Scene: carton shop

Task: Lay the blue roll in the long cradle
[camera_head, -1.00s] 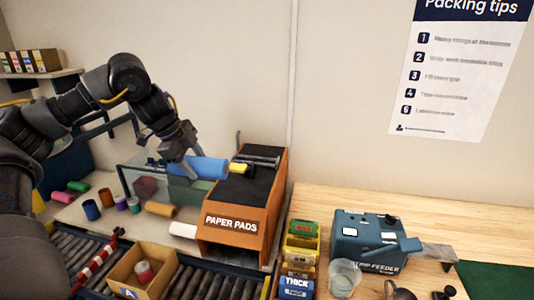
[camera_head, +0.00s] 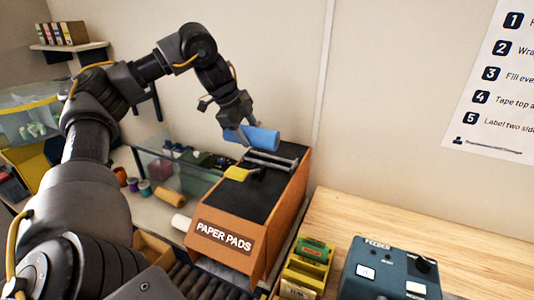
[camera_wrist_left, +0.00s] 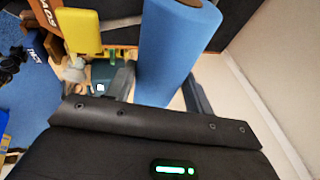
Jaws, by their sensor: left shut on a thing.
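The blue roll (camera_head: 262,139) is in my left gripper (camera_head: 242,138), above the far end of the orange paper pads unit. In the left wrist view the blue roll (camera_wrist_left: 178,50) stands between the two fingers, and the gripper (camera_wrist_left: 160,88) is shut on it. Grey parallel bars (camera_head: 271,160) lie across the top of the unit just below the roll; they may be the long cradle, but I cannot tell for sure. I cannot tell whether the roll touches them. My right gripper is not in view.
The paper pads unit (camera_head: 213,249) has a black sloping top with a yellow piece (camera_head: 237,173) on it; this yellow piece (camera_wrist_left: 78,30) also shows in the wrist view. A clear-walled bin (camera_head: 178,175) stands left. A teal feeder (camera_head: 390,272) sits on the wooden bench.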

